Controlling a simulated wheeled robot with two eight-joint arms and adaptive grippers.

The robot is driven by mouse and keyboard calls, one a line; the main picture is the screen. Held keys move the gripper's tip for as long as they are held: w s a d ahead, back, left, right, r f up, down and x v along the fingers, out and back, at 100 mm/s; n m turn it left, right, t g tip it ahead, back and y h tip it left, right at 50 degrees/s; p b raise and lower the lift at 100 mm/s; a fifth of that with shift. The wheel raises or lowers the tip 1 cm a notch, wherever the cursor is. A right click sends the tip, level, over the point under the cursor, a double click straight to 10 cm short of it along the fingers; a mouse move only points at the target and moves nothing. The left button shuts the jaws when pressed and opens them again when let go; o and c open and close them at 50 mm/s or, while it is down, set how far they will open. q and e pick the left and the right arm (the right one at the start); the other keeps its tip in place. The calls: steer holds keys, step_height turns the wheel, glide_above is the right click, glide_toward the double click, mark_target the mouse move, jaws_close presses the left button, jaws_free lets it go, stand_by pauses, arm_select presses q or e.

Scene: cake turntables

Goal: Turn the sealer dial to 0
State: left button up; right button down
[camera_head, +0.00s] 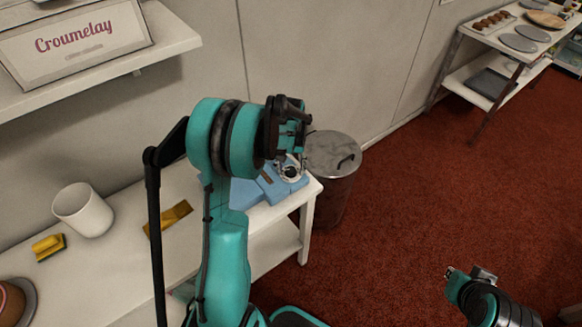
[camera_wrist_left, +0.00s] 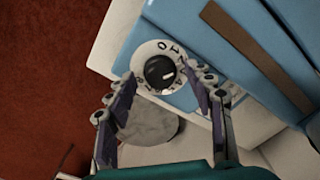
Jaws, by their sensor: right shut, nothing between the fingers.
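The sealer (camera_head: 247,192) is a light blue device at the right end of the white table, partly hidden behind my left arm. In the left wrist view its blue body (camera_wrist_left: 195,42) fills the upper right. Its dial is a white numbered disc with a black knob (camera_wrist_left: 160,72); a white mark on the knob points to the right. I cannot read surely which number it meets. My left gripper (camera_wrist_left: 167,82) is open, with its fingers apart on either side of the dial; contact is not clear. My right gripper (camera_head: 470,273) is shut and empty, over the red floor.
A grey lidded bin (camera_head: 332,185) stands at the table's right end. A white cup (camera_head: 83,210), a yellow sponge (camera_head: 48,247) and a brownish-yellow item (camera_head: 169,216) lie along the table (camera_head: 100,275). A shelf with a sign (camera_head: 75,45) hangs above.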

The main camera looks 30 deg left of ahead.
arm_select(q)
steer(key=c, duration=1.1)
steer(key=n, duration=0.6)
steer(key=shift+n, duration=0.3)
steer(key=n, duration=0.6)
steer(key=shift+n, duration=0.4)
steer(key=o, duration=1.1)
steer(key=shift+o, duration=0.2)
